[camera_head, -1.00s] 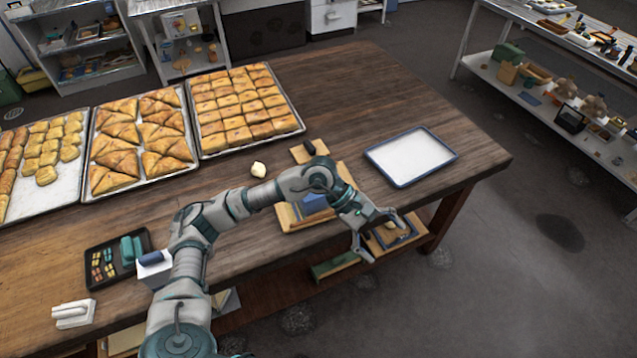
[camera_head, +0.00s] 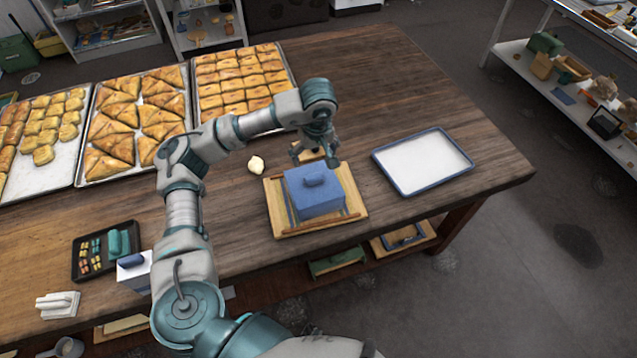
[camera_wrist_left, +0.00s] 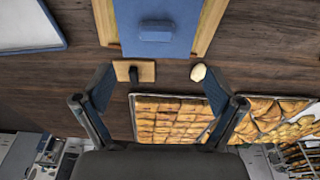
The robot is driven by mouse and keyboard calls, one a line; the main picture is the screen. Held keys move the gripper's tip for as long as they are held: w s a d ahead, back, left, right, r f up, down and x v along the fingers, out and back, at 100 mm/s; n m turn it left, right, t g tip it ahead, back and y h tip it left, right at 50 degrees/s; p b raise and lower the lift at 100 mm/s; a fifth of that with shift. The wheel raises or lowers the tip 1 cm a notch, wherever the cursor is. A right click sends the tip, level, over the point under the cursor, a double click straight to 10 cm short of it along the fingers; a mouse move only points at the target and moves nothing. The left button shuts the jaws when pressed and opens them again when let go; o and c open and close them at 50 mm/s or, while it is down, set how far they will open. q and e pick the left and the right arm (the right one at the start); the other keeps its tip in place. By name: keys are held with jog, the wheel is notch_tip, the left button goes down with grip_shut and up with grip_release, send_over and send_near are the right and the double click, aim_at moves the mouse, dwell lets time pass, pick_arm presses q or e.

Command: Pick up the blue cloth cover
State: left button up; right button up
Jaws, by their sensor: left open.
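The blue cloth cover (camera_head: 314,193) is a box-like blue shape with a small raised handle on top. It sits on a wooden board (camera_head: 346,222) near the table's front edge. In the left wrist view the blue cover (camera_wrist_left: 178,35) shows at the top centre, cut off by the edge. My left gripper (camera_head: 318,161) is just behind the cover in the head view, above the table and apart from the handle. In the left wrist view the two fingers of the left gripper (camera_wrist_left: 160,88) are spread with nothing between them. My right gripper is not in view.
A blue-rimmed white tray (camera_head: 466,158) lies right of the board. Baking trays of pastries (camera_head: 240,90) fill the back left. A pale dough ball (camera_head: 256,165) lies left of the board. A black tray (camera_head: 78,262) is at the front left.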

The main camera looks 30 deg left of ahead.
aim_at(314, 176)
pick_arm(q)
jog(key=f, duration=0.2)
jog(key=w+a+f, duration=0.1)
jog(key=f, duration=0.2)
jog(key=a+f, duration=0.1)
jog(key=f, duration=0.2)
jog(key=shift+w+a+f+p, duration=0.2)
jog(key=shift+w+p, duration=0.1)
jog(key=shift+p, duration=0.1)
jog(key=shift+d+f, duration=0.1)
jog(key=shift+f, duration=0.1)
jog(key=f, duration=0.1)
jog(key=f+p, duration=0.1)
jog(key=d+f, duration=0.1)
jog(key=f, duration=0.1)
jog(key=shift+w, duration=0.25)
jog(key=shift+f, duration=0.25)
jog(key=shift+a, duration=0.2)
jog(key=shift+a+f, duration=0.1)
jog(key=shift+a, duration=0.25)
jog(key=c, duration=1.1)
jog(key=shift+d, duration=0.2)
jog(key=c, duration=0.5)
jog(key=shift+d, duration=0.2)
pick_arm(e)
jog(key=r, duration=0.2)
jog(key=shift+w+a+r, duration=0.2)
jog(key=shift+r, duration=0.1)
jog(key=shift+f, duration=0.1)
